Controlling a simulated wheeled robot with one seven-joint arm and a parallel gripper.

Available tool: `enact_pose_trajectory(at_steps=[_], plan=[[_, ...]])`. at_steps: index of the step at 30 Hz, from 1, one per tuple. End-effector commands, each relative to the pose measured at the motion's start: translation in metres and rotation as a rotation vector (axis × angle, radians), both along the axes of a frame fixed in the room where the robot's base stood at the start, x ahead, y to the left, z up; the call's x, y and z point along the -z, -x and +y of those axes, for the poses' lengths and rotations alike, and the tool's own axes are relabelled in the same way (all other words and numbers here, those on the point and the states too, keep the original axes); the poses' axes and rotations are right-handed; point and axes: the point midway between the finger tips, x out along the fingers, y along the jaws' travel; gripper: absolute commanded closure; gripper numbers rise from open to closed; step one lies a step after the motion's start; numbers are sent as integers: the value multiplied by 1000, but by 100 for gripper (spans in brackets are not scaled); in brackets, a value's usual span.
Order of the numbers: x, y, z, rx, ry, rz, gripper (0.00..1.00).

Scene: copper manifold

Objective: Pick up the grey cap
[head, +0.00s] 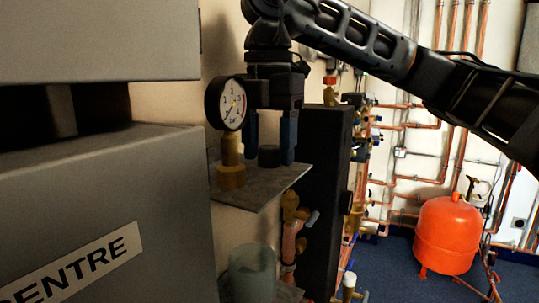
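The grey cap (269,157), a short dark cylinder, stands on a small grey shelf (262,189) in the head view. My gripper (269,147) points straight down over the shelf with its two blue fingers apart. One finger is on each side of the cap, and a gap shows between the cap and the fingers. The palm is well above the cap.
The round pressure gauge (227,104) on its brass fitting (231,172) stands close left of my gripper. A tall black panel (322,190) is just right of the shelf. A translucent cup (252,272) is below. Grey cabinets (110,200) fill the left.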

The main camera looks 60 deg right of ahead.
Motion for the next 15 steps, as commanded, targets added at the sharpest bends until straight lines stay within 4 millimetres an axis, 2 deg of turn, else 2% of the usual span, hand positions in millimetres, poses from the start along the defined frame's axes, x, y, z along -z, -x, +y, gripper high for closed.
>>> enact_pose_trajectory(at_steps=[2, 11, 15], plan=[[0, 0, 0, 0, 0, 0, 51], [0, 0, 0, 0, 0, 0, 80], [0, 0, 0, 0, 0, 0, 82]])
